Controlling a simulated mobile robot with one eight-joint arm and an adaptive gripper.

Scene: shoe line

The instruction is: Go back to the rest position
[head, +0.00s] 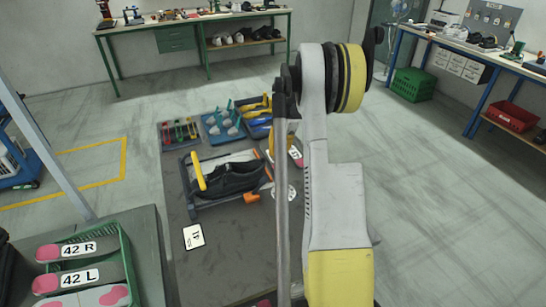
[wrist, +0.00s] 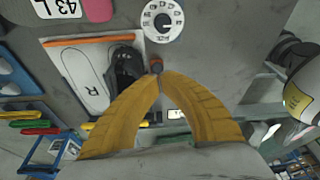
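My gripper (wrist: 160,76) shows in the wrist view as two yellow fingers that arch inward and meet at the tips. Nothing is visible held between them. Below the fingers in the wrist view are a dark shoe (wrist: 126,68), a white board marked R (wrist: 86,75) and a round white dial (wrist: 162,20). In the head view the dark shoe (head: 236,178) sits in a frame on the grey work table (head: 235,255).
Trays of tools and parts (head: 222,122) line the table's far edge. A card marked 41 (head: 193,236) lies in front of the shoe. A green crate (head: 128,262) holds 42 R and 42 L insoles at left.

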